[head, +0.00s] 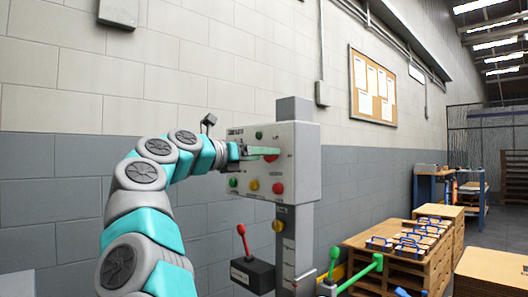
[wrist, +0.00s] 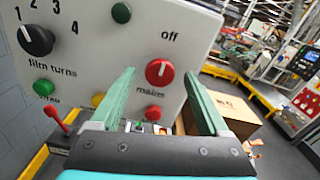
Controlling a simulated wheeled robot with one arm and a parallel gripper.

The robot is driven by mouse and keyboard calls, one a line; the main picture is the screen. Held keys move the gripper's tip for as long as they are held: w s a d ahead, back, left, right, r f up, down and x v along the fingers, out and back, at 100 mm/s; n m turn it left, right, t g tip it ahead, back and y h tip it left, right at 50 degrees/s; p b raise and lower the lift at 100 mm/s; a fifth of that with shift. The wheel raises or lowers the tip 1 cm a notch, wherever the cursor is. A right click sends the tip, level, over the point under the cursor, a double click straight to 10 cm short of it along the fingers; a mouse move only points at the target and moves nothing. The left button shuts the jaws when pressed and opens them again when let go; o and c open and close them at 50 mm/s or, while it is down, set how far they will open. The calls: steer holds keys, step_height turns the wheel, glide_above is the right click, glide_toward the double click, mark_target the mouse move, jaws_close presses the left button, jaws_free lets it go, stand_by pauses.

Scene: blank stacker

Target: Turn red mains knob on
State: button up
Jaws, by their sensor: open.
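The red mains knob (wrist: 159,72) is round with a white pointer line that stands nearly upright. It sits on the grey control box (wrist: 190,25), above the label "mains" and below left of the word "off". In the head view the control box (head: 306,165) stands on a grey post, and the knob (head: 271,157) shows beside my fingers. My gripper (wrist: 157,76) is open, with one green finger on each side of the knob in the wrist view. I cannot tell whether the fingers touch it. My gripper also shows in the head view (head: 264,151).
A black "film turns" knob (wrist: 36,40), green buttons, a yellow button (wrist: 98,99) and a red button (wrist: 153,112) share the panel. Below are a red-knobbed lever (head: 241,230) and a green-knobbed lever (head: 334,252). Pallets (head: 390,260) stand to the right.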

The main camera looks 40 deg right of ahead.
steer(key=shift+w+d, duration=0.1)
steer(key=shift+d, duration=0.7)
jaws_close()
